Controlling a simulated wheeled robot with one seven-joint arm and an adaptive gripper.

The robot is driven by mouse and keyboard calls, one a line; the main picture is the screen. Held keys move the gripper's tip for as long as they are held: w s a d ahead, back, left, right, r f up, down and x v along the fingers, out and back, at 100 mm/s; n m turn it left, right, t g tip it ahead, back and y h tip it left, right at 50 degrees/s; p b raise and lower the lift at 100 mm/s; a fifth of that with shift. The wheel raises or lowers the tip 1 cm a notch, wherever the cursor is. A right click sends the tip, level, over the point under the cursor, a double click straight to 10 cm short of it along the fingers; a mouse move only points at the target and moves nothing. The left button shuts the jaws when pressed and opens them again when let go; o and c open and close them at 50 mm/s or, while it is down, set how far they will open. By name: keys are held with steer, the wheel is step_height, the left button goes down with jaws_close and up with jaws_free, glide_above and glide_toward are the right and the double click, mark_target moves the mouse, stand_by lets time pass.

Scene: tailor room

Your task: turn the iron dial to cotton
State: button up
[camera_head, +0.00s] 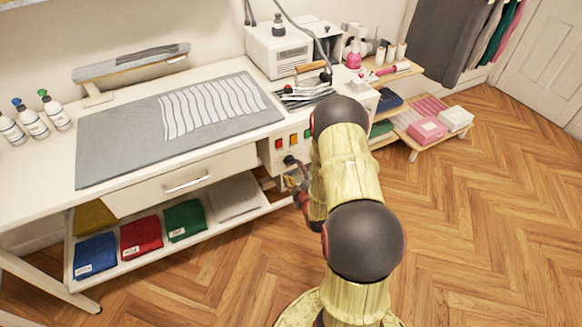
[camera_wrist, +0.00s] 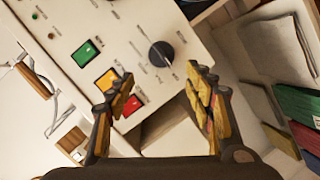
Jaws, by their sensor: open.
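The black round dial (camera_wrist: 161,54) is on the white control panel in the wrist view. A light mark shows near its lower right edge. The printed labels around it are too small to read. The dial also shows on the panel front in the head view (camera_head: 289,160). My gripper (camera_wrist: 162,78) is open and empty, with its yellow-padded fingers on either side below the dial in the picture. The fingertips appear apart from the dial. In the head view my arm hides part of the panel and my gripper (camera_head: 296,181) is small beside it.
Green (camera_wrist: 87,53), yellow (camera_wrist: 107,78) and red (camera_wrist: 131,106) buttons are on the panel near the dial. A wooden-handled iron (camera_head: 312,68) is above the panel. Folded cloths (camera_head: 141,234) lie on the lower shelf. The floor (camera_head: 470,230) at right is clear.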

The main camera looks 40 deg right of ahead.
mark_target(291, 164)
steer(key=b+x, duration=0.1)
steer(key=x, duration=0.3)
steer(key=f+b+x, duration=0.1)
steer(key=x, duration=0.1)
steer(key=shift+s+d+f+b, duration=0.15)
steer(key=shift+d+b, duration=0.2)
steer(key=shift+w+d, duration=0.2)
steer(key=shift+w, duration=0.2)
steer(key=shift+c, duration=0.8)
steer(key=c, duration=1)
